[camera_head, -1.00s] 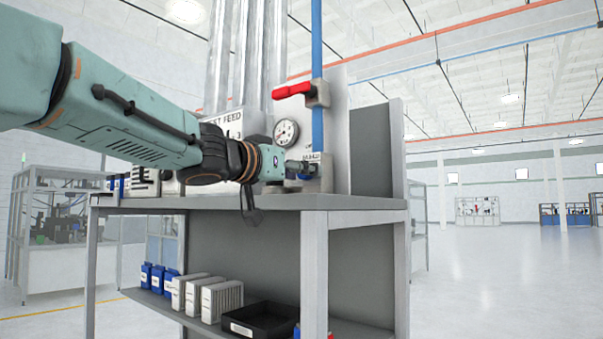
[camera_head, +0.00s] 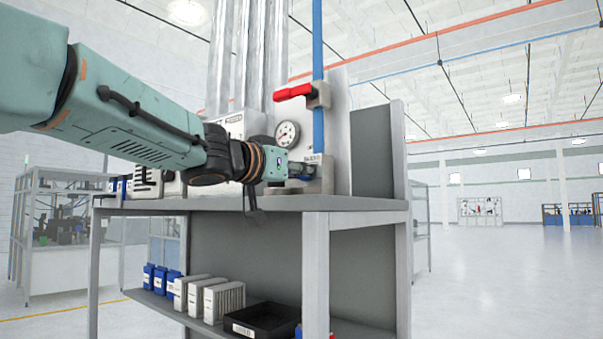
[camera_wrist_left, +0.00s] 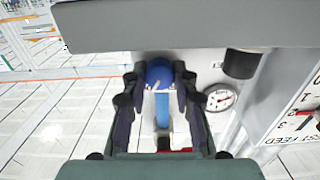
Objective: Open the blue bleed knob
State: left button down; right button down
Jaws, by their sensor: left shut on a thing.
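The blue bleed knob (camera_wrist_left: 159,73) shows round and blue between the two dark fingers of my left gripper (camera_wrist_left: 160,85) in the left wrist view. The fingers press on it from both sides, and the gripper is shut on it. In the head view my left gripper (camera_head: 302,171) reaches in from the left, low on the panel above the bench top. There the knob is hidden by the gripper. My right gripper is not in view.
A blue pipe (camera_head: 318,128) rises above the gripper, with a red lever (camera_head: 294,92) on it. A pressure gauge (camera_head: 287,135) sits just left of the pipe. The grey bench top (camera_head: 290,203) lies close below. A black tray (camera_head: 265,321) stands on the lower shelf.

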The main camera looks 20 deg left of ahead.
pick_arm(q)
jog(key=shift+f+m, duration=0.1)
jog(key=shift+m, duration=1.4)
jog(key=c, duration=1)
grip_release()
jog(key=shift+c, duration=0.2)
jog(key=shift+r, duration=5.05)
jog(key=shift+f, duration=0.1)
